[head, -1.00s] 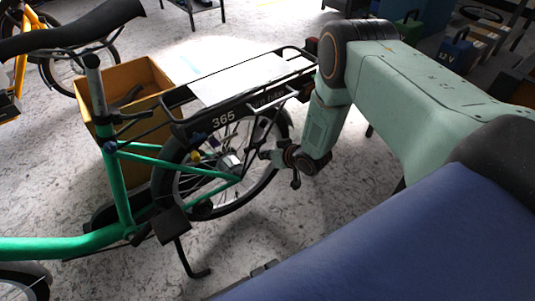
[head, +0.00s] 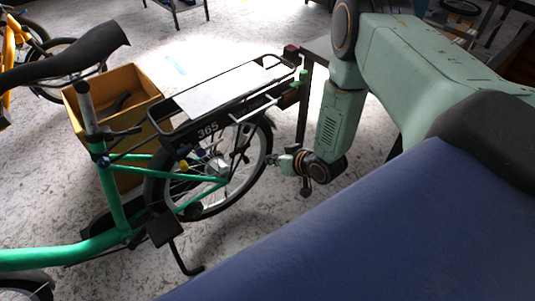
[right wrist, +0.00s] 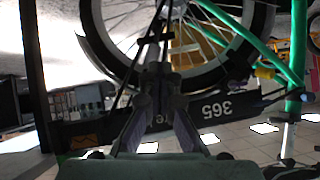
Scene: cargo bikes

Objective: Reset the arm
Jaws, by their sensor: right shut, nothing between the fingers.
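My right arm comes in from the right in the head view. Its gripper (head: 274,159) points left, beside the rear wheel (head: 222,172) of a green cargo bike (head: 112,200). In the right wrist view the fingers (right wrist: 160,72) are together with nothing between them, in front of the wheel and the black rack side marked 365 (right wrist: 218,108). I cannot tell exactly how far the fingertips are from the spokes. My left gripper is not in view.
The bike's rear rack (head: 225,90) carries a flat pale panel. A dark post (head: 304,110) with a green piece stands close behind the rack, near my right forearm. A wooden crate (head: 135,92) sits beyond the bike. Grey floor (head: 240,245) is open in front of the wheel.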

